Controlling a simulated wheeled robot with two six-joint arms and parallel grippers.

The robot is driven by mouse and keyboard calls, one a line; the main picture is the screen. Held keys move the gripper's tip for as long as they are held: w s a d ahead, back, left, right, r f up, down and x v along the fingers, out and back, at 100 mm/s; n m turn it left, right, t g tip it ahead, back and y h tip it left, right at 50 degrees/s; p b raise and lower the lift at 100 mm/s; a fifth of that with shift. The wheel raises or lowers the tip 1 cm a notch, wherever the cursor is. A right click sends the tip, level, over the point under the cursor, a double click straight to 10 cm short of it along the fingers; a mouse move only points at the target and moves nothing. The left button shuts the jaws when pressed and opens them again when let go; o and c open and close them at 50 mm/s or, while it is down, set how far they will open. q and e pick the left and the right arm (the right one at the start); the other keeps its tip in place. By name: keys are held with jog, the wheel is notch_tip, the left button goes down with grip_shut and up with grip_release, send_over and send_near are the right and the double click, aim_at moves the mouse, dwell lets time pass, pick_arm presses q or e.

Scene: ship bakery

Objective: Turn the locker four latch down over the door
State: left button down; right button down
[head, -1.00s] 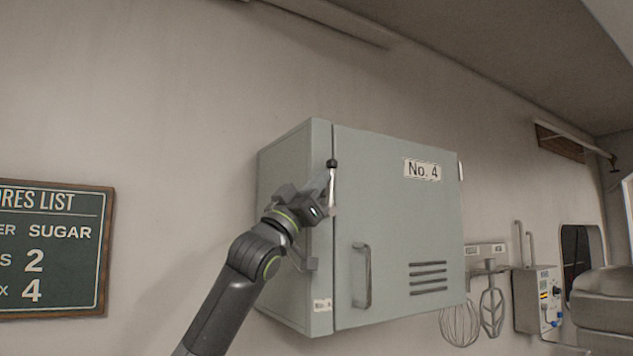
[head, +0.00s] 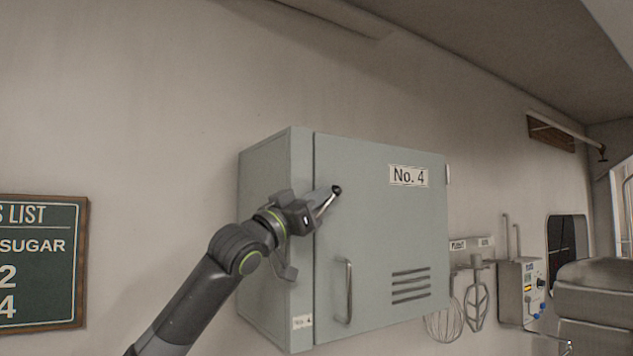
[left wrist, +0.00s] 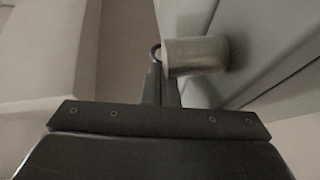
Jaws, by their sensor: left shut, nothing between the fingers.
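The grey-green locker (head: 380,250) marked "No. 4" hangs on the wall with its door shut. Its latch is a thin metal bar with a black knob (head: 337,189), at the door's left edge. The bar slants up to the right, with the knob over the door face. My left gripper (head: 322,196) is shut and empty, beside the latch at its left; its fingers partly hide the bar. In the left wrist view a grey metal cylinder (left wrist: 195,56) stands out near the shut fingertips; which latch part it is, I cannot tell. My right gripper is not in view.
A door handle (head: 348,291) stands out low on the door, below the gripper. A chalkboard list (head: 40,262) hangs at the left. Whisks (head: 476,298) and a control box (head: 520,291) are at the right. The wall above the locker is clear.

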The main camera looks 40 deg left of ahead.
pick_arm(q)
jog(key=shift+w+d+f+m+g+p, duration=0.1)
jog(key=shift+w+m+g+p, duration=0.15)
jog(key=shift+g+p, duration=0.95)
jog(key=shift+w+d+f+m+g+p, duration=0.15)
jog(key=shift+w+g+p, duration=0.1)
jog(key=shift+g+p, duration=0.9)
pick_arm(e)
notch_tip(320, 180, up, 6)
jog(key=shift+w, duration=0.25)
pick_arm(q)
jog(key=shift+r+t, duration=0.1)
jog(key=shift+t, duration=0.15)
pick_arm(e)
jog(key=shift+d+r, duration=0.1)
